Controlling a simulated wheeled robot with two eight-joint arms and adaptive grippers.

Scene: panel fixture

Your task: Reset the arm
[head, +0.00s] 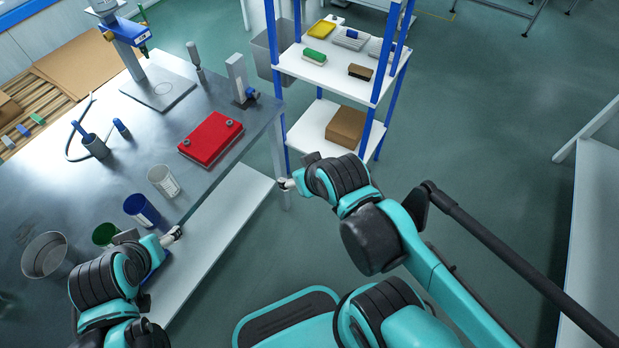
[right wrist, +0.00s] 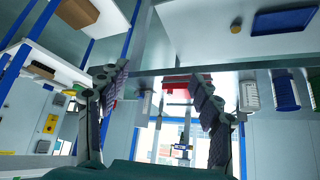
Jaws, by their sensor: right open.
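My right arm reaches forward in the middle of the head view. Its gripper (head: 287,184) is just off the right front edge of the metal table, over the gap beside the shelf. In the right wrist view the two fingers of this gripper (right wrist: 158,82) stand wide apart with nothing between them. My left arm is at the lower left of the head view. Its gripper (head: 172,236) is by the table's front edge, close to the blue cup (head: 142,209); its fingers are too small to read.
A red case (head: 211,139) lies on the metal table (head: 185,107). A white cup (head: 163,181), a green cup (head: 105,234) and a metal pot (head: 47,257) stand near the front edge. A blue-post shelf (head: 336,73) stands beyond my right gripper. Floor on the right is open.

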